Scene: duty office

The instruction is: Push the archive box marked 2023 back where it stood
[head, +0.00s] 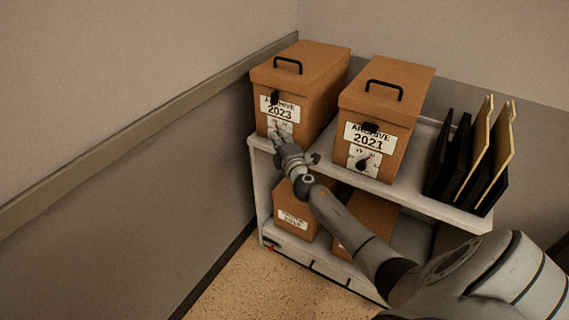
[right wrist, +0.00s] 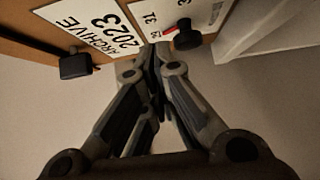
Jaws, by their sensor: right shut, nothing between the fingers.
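The archive box marked 2023 (head: 322,82) is a brown box with a black lid handle, standing at the left end of the upper shelf. Its front label (right wrist: 98,30) shows in the right wrist view, with a black latch and a small dial (right wrist: 187,37) on a second white label. My right gripper (head: 276,134) is shut and empty at the low front of this box. Its fingertips (right wrist: 153,52) are at or very close to the front face; I cannot tell whether they touch. They partly hide the lower label. My left gripper is not in view.
The box marked 2021 (head: 408,88) stands to the right on the same white shelf unit (head: 443,208), with a gap between. Black and tan folders (head: 478,150) stand upright at the right end. More brown boxes (head: 291,222) sit on the lower shelf. A wall (head: 110,200) is close on the left.

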